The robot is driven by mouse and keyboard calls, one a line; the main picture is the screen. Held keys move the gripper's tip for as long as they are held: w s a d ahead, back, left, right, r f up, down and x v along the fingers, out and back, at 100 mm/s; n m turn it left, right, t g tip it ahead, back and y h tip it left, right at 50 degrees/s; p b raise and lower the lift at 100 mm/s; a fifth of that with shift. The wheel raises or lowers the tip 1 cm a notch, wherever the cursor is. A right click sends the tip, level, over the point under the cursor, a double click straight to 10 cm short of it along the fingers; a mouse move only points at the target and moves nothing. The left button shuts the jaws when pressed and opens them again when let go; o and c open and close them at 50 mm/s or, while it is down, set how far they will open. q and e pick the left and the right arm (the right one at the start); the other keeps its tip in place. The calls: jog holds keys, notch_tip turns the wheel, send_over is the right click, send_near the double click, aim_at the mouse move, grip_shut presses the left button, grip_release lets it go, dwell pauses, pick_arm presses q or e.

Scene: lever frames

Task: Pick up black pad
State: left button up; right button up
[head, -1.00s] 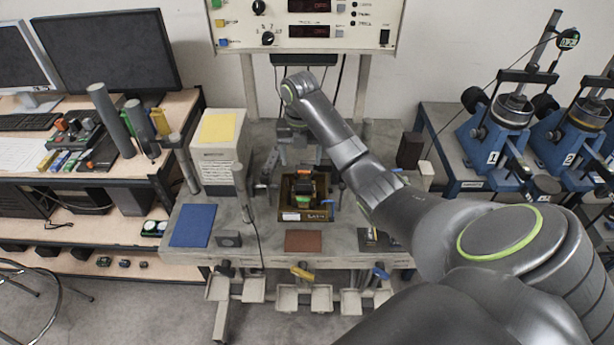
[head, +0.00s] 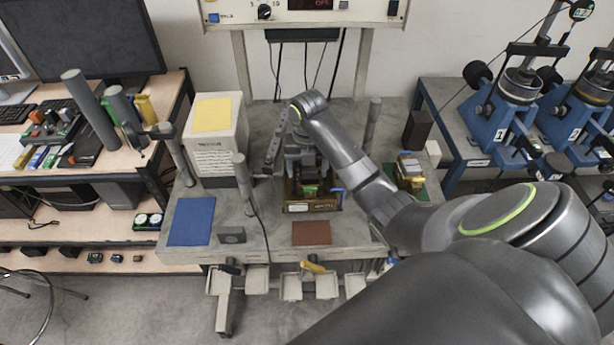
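My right gripper (head: 309,179) points down over the small brown tray (head: 310,208) at the middle of the bench, and my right arm comes in from the right. A dark piece with a bit of green (head: 310,188) shows in the tray directly beneath or between the fingers. I cannot tell whether it is the black pad or whether the fingers touch it. The finger gap is too small and covered to read. No flat black pad shows clearly on the bench, and my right arm hides part of its right side. My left gripper is out of view.
A blue pad (head: 190,221) and a red-brown pad (head: 311,233) lie along the front edge. A white box (head: 215,160) with a yellow top stands at left. Upright grey posts (head: 244,184) stand beside the tray. A green pad (head: 421,194) bearing an object is at right.

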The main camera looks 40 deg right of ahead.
jog(key=shift+s, duration=0.35)
jog(key=shift+d, duration=0.2)
jog(key=c, duration=0.6)
jog(key=shift+c, duration=1.3)
jog(key=shift+a, duration=0.1)
jog(key=c, duration=0.5)
grip_shut()
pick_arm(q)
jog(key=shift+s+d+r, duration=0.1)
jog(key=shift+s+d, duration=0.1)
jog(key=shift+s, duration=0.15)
